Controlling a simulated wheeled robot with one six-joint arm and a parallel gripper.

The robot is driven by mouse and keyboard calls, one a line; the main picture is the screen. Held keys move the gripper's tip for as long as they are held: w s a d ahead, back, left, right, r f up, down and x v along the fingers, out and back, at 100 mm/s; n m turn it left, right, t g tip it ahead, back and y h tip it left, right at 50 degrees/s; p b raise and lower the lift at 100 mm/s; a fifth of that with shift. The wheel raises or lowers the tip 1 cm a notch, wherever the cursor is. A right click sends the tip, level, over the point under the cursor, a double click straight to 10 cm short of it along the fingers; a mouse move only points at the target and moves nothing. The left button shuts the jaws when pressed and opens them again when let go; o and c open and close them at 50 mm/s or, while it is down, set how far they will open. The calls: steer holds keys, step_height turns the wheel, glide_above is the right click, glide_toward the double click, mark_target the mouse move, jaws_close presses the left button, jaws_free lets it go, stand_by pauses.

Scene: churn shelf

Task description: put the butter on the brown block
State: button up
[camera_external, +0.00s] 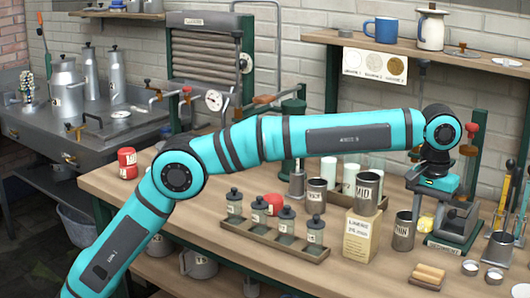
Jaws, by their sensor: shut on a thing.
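My gripper (437,192) points down at the right, above the workbench beside a dark stand with a green labelled base (445,243). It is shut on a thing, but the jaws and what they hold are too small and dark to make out. A small yellow piece (425,223), which may be the butter, shows just below the gripper, between a dark cup and the stand. I cannot tell whether the jaws touch it. A small brown block (428,276) with a ridged, lighter tan top lies near the bench's front edge, below and in front of the gripper.
A labelled dark cup (403,231) and a cream box (359,236) stand left of the gripper. A wooden tray (262,236) holds several lidded jars. Small metal tins (470,267) and a tool holder (497,248) stand at right. The bench (150,187) has free room at left.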

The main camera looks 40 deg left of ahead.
mark_target(428, 272)
steer(key=shift+n, duration=0.3)
steer(key=shift+w+d+f, duration=0.25)
steer(key=shift+d+f, duration=0.2)
steer(key=shift+f, duration=1.4)
steer(key=shift+w+d+f, duration=0.2)
steer(key=shift+d+f, duration=0.2)
steer(key=shift+f, duration=1.45)
steer(key=shift+w+d+f, duration=0.25)
steer(key=shift+d+f, duration=0.2)
steer(key=shift+f, duration=1.4)
steer(key=o, duration=1)
steer(key=shift+f, duration=0.15)
steer(key=shift+c, duration=0.2)
step_height(428, 272, up, 12)
